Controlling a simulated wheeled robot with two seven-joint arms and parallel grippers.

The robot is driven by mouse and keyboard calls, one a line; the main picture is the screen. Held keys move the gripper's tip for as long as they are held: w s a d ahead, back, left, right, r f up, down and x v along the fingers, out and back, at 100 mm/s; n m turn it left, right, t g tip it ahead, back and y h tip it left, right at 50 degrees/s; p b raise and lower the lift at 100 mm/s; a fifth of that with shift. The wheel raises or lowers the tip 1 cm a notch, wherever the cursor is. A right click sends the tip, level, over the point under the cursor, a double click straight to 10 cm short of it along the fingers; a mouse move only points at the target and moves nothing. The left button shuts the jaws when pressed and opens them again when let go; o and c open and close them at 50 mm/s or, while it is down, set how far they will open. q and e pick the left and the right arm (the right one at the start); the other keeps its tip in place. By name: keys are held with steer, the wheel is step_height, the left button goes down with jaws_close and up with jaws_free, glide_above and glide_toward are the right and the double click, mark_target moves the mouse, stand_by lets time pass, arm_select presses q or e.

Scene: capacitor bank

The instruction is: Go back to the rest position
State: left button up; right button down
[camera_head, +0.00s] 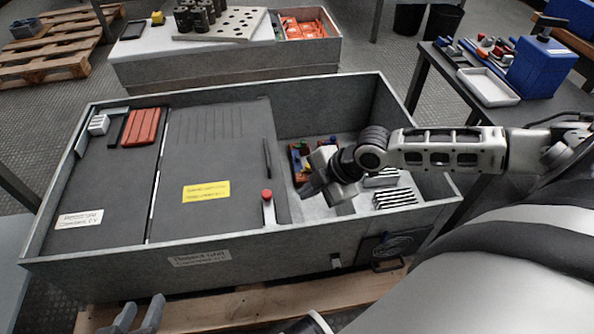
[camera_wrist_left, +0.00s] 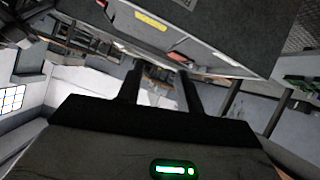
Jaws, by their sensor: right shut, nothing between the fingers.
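My left gripper (camera_head: 138,314) is at the bottom edge of the head view, low in front of the capacitor bank's box. Its two fingers stand apart with nothing between them. They also show apart in the left wrist view (camera_wrist_left: 158,88). My right arm reaches in from the right in the head view. My right gripper (camera_head: 308,190) is over the right compartment of the box, shut and empty. It hides part of that compartment's floor.
The grey open box (camera_head: 110,252) fills the middle, with a red-topped lever (camera_head: 268,208) and a yellow label (camera_head: 206,191). Metal bars (camera_head: 395,198) lie in its right compartment. A side table (camera_head: 450,75) with a blue bin (camera_head: 541,67) stands at right. Another bench (camera_head: 145,70) stands behind.

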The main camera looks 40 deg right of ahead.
steer(key=shift+s+d+r, duration=0.15)
steer(key=shift+s+r, duration=0.1)
steer(key=shift+r, duration=0.1)
stand_by(0.3)
